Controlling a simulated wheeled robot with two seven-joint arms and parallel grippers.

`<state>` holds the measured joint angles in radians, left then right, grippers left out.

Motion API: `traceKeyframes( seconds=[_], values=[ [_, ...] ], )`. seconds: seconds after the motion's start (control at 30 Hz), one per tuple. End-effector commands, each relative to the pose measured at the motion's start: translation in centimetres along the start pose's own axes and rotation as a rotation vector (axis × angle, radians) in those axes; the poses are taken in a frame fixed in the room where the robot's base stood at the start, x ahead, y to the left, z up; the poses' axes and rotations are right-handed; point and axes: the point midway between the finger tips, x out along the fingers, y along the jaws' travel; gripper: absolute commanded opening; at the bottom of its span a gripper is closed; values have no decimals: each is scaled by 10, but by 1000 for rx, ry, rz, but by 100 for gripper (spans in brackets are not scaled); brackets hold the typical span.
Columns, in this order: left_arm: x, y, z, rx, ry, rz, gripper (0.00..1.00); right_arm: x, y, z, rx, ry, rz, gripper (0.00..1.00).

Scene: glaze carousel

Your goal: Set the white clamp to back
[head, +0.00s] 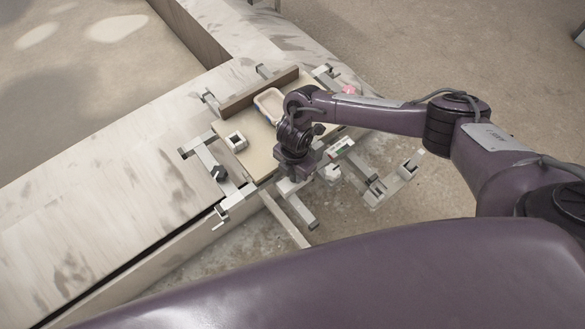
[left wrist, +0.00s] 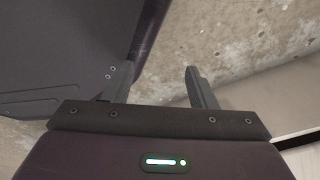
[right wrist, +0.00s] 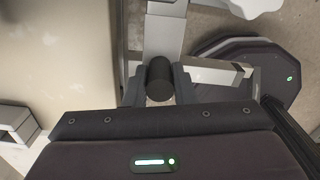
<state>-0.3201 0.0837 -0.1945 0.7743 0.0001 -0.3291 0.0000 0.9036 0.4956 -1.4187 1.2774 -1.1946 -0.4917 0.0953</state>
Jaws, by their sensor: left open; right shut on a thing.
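My right gripper (right wrist: 160,82) is shut on a dark cylindrical knob (right wrist: 160,80) at the end of a grey metal clamp bar (right wrist: 163,35). In the head view my right wrist hides most of this grip, at the near right edge of a pale board (head: 262,152). A white rounded piece (head: 331,172) shows beside my right gripper; it also shows in the right wrist view (right wrist: 252,6). I cannot tell whether it belongs to the held clamp. My left gripper (left wrist: 165,85) is open and empty, over the floor.
Several other grey clamps surround the board, one at its left corner (head: 207,160). A brown bar (head: 258,91), a small tray (head: 269,104) and a white square block (head: 236,142) are on it. A pink piece (head: 348,90) shows behind my arm. The long bench (head: 100,200) is largely clear.

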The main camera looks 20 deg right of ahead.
Motion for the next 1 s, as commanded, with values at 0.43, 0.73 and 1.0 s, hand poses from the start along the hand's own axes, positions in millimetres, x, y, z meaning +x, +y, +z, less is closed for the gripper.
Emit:
traceKeyframes(
  seconds=[0.43,0.73,1.0],
  values=[
    [-49,0,40,4,-25,1,52,-3,-102,-21,-2,3,-7,0],
    [-49,0,39,4,-25,2,52,0,-110,-22,-4,3,-8,0],
    [-49,0,39,4,-25,2,52,0,-110,-22,-4,2,-9,32]
  ],
)
